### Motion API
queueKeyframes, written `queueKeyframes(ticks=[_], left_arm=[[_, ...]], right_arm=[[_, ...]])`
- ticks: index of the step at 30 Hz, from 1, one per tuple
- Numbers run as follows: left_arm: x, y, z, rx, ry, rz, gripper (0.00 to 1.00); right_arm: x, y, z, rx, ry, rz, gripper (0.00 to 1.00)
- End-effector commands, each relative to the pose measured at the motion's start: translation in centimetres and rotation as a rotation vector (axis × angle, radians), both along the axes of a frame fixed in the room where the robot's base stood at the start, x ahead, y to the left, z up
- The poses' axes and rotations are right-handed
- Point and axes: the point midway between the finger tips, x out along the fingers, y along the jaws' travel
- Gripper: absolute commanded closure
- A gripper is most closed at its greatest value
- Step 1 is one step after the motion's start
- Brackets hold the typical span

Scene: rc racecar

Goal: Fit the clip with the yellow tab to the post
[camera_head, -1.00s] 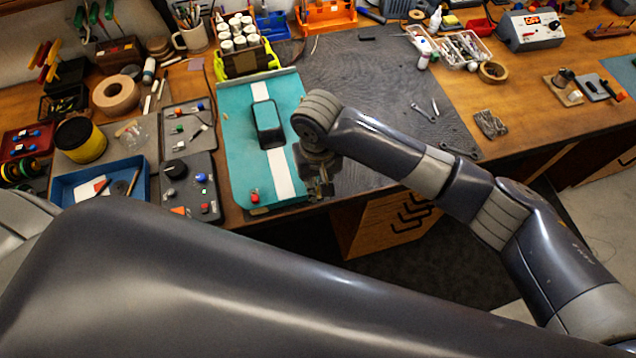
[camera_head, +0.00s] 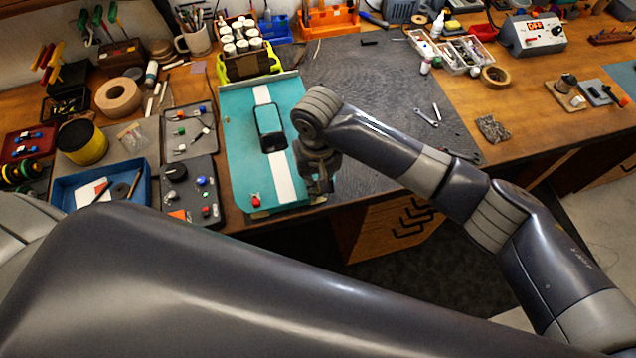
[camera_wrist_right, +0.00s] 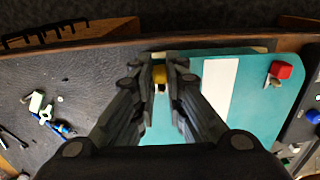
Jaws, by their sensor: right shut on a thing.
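The clip's yellow tab (camera_wrist_right: 159,75) shows between the fingertips of my right gripper (camera_wrist_right: 160,84) in the right wrist view. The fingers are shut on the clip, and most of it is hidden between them. In the head view my right gripper (camera_head: 322,184) points down at the front right edge of the teal car body (camera_head: 240,165). A small pale bit shows just below the yellow tab; I cannot tell whether it is the post or part of the clip. My left gripper is out of view.
A red-tabbed piece (camera_head: 256,201) stands at the body's front left corner and also shows in the right wrist view (camera_wrist_right: 281,70). A black tray (camera_head: 190,190) of small parts lies left of the body. Wrenches (camera_head: 427,117) lie on the dark mat (camera_head: 365,85), which is otherwise largely clear.

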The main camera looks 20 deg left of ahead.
Motion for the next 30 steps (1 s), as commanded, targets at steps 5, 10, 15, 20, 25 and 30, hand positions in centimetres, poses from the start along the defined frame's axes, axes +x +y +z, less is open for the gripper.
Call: queueKeyframes(ticks=[5,10,15,20,25,30], left_arm=[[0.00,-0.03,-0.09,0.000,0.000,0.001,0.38],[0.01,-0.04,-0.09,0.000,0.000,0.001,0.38],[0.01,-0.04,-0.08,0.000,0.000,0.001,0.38],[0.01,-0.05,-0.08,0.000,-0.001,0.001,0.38],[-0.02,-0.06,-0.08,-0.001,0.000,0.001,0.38],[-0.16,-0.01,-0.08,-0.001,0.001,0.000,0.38]], right_arm=[[0.21,0.18,-0.01,0.000,0.000,0.001,1.00],[0.26,0.20,0.01,0.000,0.000,0.001,1.00],[0.25,0.20,0.01,0.000,0.000,0.001,0.79],[0.25,0.19,0.01,0.000,0.000,0.001,0.65],[0.25,0.18,0.00,0.000,0.000,0.001,0.65],[0.27,0.26,0.73,0.003,-0.001,0.001,0.65]])
